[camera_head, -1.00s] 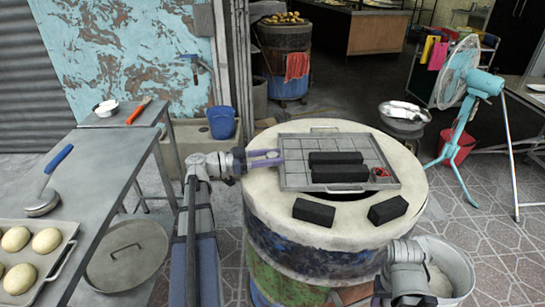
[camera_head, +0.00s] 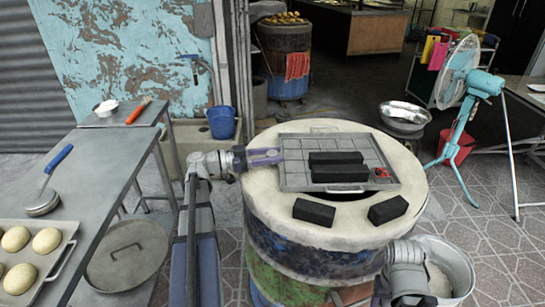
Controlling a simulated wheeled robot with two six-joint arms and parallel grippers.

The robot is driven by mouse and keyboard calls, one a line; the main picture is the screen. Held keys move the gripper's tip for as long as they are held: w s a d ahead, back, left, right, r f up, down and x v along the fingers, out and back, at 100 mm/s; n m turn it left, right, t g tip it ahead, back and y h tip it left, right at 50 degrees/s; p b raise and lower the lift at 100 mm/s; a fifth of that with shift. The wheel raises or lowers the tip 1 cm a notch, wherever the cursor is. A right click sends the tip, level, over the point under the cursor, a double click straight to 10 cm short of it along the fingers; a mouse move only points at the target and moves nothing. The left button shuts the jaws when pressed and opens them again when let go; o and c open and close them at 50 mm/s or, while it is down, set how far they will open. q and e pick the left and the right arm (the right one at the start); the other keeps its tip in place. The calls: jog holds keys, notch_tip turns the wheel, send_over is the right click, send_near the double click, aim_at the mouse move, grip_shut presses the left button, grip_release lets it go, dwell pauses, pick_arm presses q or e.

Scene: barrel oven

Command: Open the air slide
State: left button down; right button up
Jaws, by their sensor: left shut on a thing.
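My left gripper (camera_head: 266,156), with purple fingers, reaches over the barrel oven's pale top (camera_head: 263,203) from the left. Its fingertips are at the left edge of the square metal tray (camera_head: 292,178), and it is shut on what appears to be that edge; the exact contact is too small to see. The oven (camera_head: 320,262) has worn blue and green sides. I cannot pick out a part that is clearly the air slide. My right arm's wrist shows at the bottom right in front of the oven; its gripper is not visible.
Two black blocks (camera_head: 335,158) and a small red item (camera_head: 381,172) lie on the tray. Two more black blocks (camera_head: 314,212) lie on the rim. A metal bucket (camera_head: 457,270) stands at the oven's right; a steel table (camera_head: 105,166) with buns is at left.

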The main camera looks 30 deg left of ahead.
pick_arm(q)
jog(key=w, duration=0.1)
jog(key=w+a, duration=0.2)
jog(key=w, duration=0.1)
jog(key=shift+a, duration=0.25)
jog(key=shift+c, duration=1.8)
grip_release()
jog(key=v, duration=0.7)
jog(key=shift+s+a, duration=0.25)
jog(key=shift+s, duration=0.05)
